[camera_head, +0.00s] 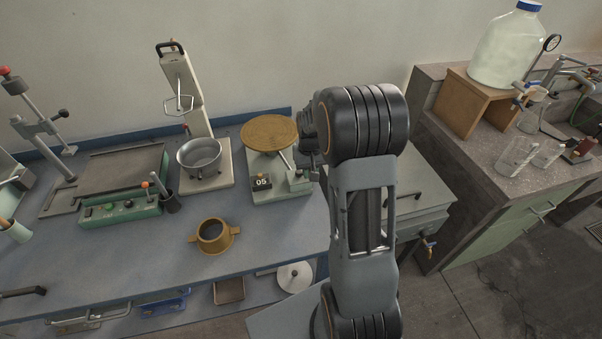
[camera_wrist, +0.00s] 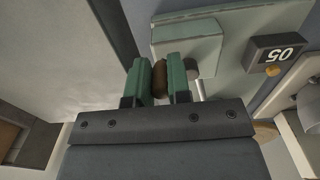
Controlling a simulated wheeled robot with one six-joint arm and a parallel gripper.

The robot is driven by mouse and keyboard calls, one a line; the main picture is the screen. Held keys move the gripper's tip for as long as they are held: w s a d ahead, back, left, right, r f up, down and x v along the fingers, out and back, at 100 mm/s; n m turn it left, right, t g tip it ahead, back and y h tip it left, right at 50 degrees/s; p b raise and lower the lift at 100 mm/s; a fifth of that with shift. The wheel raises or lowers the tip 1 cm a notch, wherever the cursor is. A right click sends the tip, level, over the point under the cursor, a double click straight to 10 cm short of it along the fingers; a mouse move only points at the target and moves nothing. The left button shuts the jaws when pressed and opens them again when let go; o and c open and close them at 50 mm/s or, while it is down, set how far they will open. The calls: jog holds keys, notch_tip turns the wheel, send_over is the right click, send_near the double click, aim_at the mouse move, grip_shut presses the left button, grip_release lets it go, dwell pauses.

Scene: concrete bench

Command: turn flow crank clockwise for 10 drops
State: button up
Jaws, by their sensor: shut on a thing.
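In the wrist view my gripper (camera_wrist: 161,72) is shut on the brown crank handle (camera_wrist: 160,80), with one green finger on each side of it. The crank belongs to the flow table, whose grey-green base (camera_head: 290,187) stands on the blue bench with a round brown top (camera_head: 270,131). The counter (camera_head: 262,182) on its front reads 05. The same counter (camera_wrist: 277,54) shows upside down in the wrist view.
A tan ring mould (camera_head: 212,236) stands on the bench in front of the flow table. A mixer with a steel bowl (camera_head: 200,157) is to its left. Bare bench lies around the mould.

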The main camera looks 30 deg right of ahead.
jog(key=shift+s+a, duration=0.2)
jog(key=shift+a, duration=1.6)
